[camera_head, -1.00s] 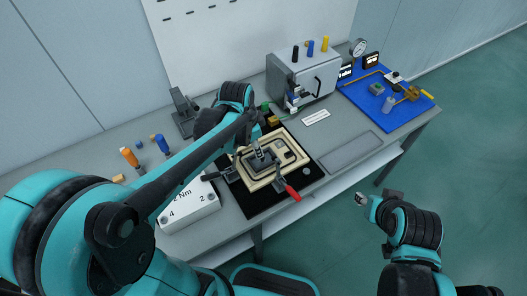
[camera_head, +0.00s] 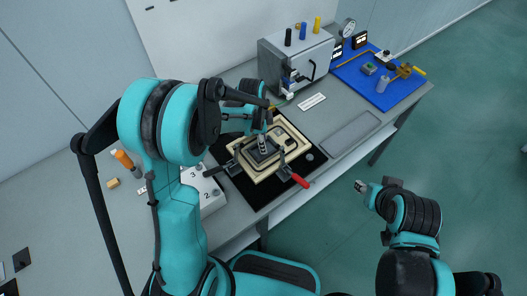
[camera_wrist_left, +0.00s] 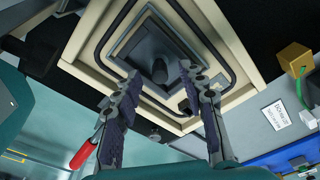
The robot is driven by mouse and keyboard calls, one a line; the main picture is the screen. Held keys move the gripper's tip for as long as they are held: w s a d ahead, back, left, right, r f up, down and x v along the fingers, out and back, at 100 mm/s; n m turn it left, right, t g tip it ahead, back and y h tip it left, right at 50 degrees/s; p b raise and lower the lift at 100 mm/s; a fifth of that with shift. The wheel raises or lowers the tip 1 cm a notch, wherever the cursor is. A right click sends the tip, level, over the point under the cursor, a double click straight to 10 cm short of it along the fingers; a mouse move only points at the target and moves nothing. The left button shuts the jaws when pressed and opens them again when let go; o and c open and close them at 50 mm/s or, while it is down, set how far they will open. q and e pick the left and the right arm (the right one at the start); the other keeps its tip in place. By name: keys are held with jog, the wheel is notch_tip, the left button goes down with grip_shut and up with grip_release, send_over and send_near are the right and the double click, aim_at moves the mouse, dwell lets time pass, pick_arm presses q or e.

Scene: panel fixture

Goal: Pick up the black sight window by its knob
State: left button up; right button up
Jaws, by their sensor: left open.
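The black sight window (camera_wrist_left: 148,42) is a dark rectangular plate with a raised rounded knob (camera_wrist_left: 159,70) in its middle. It lies inside a cream frame (camera_wrist_left: 232,62) with a dark seal groove. In the head view the window (camera_head: 254,156) is partly hidden by my left gripper (camera_head: 263,146), which points down over it. In the wrist view my left gripper (camera_wrist_left: 160,85) is open, one finger on each side of the knob, with gaps visible; contact cannot be told. My right gripper (camera_head: 361,186) is off the table's front right, too small to read.
A red-handled clamp (camera_head: 300,181) stands at the frame's front right and a dark clamp (camera_head: 218,169) at its left. A brass block (camera_wrist_left: 295,58) is close by in the wrist view. A grey cabinet (camera_head: 300,62) and blue mat (camera_head: 400,88) are behind right. The grey tray (camera_head: 350,133) is empty.

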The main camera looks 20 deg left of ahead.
pick_arm(q)
jog(key=shift+f, duration=0.45)
jog(key=shift+r, duration=0.1)
grip_shut()
